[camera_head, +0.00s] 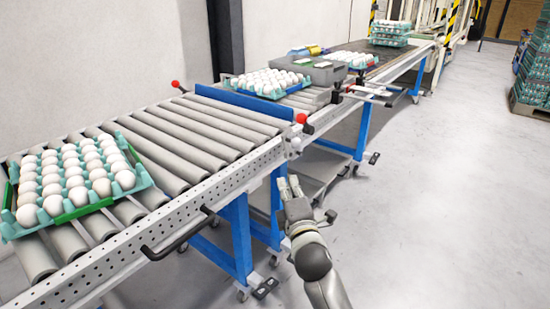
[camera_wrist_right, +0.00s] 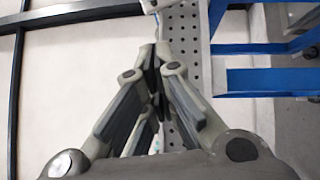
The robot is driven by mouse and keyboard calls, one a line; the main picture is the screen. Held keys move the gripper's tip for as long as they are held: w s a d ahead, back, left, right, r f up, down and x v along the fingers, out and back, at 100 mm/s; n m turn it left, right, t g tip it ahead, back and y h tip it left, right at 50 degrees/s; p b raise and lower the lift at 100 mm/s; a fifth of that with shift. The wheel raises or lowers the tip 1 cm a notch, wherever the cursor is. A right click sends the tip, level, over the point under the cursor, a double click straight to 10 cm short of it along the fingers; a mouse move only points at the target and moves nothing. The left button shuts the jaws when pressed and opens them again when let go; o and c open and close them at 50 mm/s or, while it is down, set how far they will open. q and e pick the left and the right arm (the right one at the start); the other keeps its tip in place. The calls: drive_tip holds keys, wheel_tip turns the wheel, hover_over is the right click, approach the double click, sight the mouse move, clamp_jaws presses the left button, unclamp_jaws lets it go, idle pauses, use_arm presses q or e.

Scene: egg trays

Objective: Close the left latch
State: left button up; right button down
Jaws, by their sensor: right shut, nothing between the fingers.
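Two red-knobbed levers show on the roller conveyor in the head view. One red-knobbed lever (camera_head: 177,85) is at the far left side of the conveyor. The other red-knobbed lever (camera_head: 302,119) is on the near side, by the end of the blue bar (camera_head: 238,101). My right gripper (camera_head: 289,181) is below the near lever, beside the conveyor's outer side, apart from both levers. Its fingers (camera_wrist_right: 156,52) are shut together and empty in the right wrist view. No red knob shows in that view. My left gripper is not in view.
A teal tray of white eggs (camera_head: 134,159) sits on the near rollers. Another egg tray (camera_head: 234,83) and a grey box (camera_head: 325,72) are beyond the blue bar. The perforated rail (camera_wrist_right: 186,35) and blue legs (camera_head: 237,237) are near my right gripper.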

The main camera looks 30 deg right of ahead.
sight(295, 145)
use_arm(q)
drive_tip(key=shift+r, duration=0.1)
use_arm(e)
drive_tip(key=shift+r, duration=0.15)
